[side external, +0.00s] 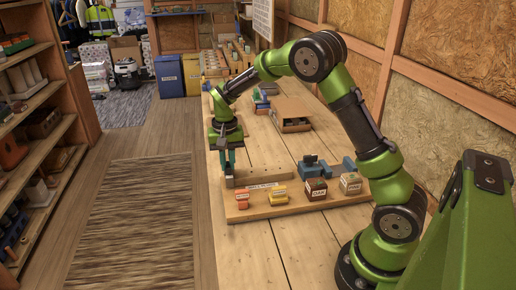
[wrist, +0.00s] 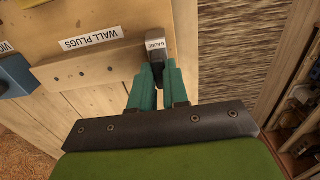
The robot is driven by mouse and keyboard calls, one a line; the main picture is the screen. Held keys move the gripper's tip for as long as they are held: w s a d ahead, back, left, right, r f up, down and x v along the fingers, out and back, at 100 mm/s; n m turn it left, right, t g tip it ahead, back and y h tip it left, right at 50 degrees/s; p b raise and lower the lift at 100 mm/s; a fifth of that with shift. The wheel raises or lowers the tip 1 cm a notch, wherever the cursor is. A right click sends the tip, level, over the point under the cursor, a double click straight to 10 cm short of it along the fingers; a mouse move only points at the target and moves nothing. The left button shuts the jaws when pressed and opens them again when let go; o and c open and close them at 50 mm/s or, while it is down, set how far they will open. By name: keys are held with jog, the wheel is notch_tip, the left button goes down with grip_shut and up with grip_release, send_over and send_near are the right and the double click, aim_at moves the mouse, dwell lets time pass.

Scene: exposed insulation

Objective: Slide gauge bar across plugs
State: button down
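The gauge bar, a small dark block with a light label reading GAUGE (wrist: 156,44), stands at the end of a wooden strip labelled WALL PLUGS (wrist: 92,40). In the side view the strip (side external: 276,182) lies along the back of a wooden board (side external: 262,211). My gripper (wrist: 160,70) has two teal fingers close together on either side of the gauge bar, with little gap; it looks shut on it. In the side view my gripper (side external: 228,166) points down at the board's left end. The fingers partly hide the bar. I cannot make out single plugs.
An open carton (side external: 291,120) is farther back. Floor lies left of the bench edge.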

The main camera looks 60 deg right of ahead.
dwell(0.3)
jog(key=s+d, duration=1.3)
jog(key=shift+s+d, duration=0.25)
jog(key=c, duration=1.2)
grip_release()
jog(key=shift+d, duration=0.1)
jog(key=shift+c, duration=0.2)
jog(key=shift+o, duration=0.6)
jog(key=shift+r, duration=0.1)
notch_tip(320, 180, up, 17)
